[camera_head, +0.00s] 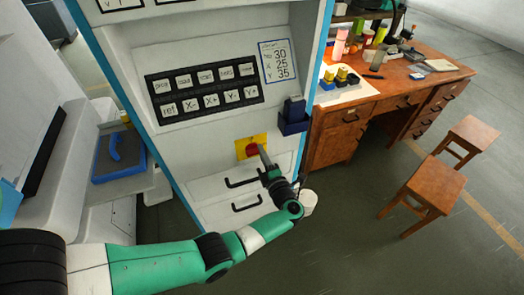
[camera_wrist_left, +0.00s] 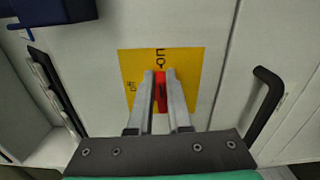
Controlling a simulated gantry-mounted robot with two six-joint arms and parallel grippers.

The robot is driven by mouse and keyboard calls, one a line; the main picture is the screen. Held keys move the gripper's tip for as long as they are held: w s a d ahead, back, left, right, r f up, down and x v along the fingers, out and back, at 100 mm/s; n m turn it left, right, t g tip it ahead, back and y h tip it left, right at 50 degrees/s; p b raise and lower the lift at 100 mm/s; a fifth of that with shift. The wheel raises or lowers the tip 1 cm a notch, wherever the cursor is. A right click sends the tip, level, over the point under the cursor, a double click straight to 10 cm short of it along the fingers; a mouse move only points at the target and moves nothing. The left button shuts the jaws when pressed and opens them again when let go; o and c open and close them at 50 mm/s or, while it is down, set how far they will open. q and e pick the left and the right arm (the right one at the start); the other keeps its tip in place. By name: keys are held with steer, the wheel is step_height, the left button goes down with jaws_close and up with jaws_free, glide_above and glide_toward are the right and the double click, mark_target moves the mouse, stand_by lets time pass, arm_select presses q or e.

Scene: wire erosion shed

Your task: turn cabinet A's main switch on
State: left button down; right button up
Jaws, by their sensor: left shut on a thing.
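Cabinet A (camera_head: 205,50) is the pale cabinet with a blue edge in the head view. Its main switch is a red handle (camera_head: 252,149) on a yellow plate (camera_head: 241,144) below the button panel. In the left wrist view the red handle (camera_wrist_left: 161,92) stands nearly upright on the yellow plate (camera_wrist_left: 208,70). An ON mark (camera_wrist_left: 160,56) is above it and an OFF mark (camera_wrist_left: 131,88) is to its left. My left gripper (camera_head: 262,153) is shut on the red handle, one finger on each side, partly hiding it. My right gripper is out of view.
A black button panel (camera_head: 204,88) is above the switch, and a dark blue holder (camera_head: 293,118) is to its right. Black drawer handles (camera_head: 246,203) are below. A wooden desk (camera_head: 390,90) and stools (camera_head: 430,188) stand at right, with open floor around the stools.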

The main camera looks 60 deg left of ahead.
arm_select(q)
steer(key=shift+f+m, duration=0.1)
steer(key=shift+m, duration=0.4)
steer(key=c, duration=0.8)
jaws_free()
steer(key=shift+c, duration=0.2)
steer(key=s+d+p, duration=0.1)
steer(key=d, duration=1)
steer(key=shift+s+d, duration=0.15)
steer(key=shift+d, duration=0.15)
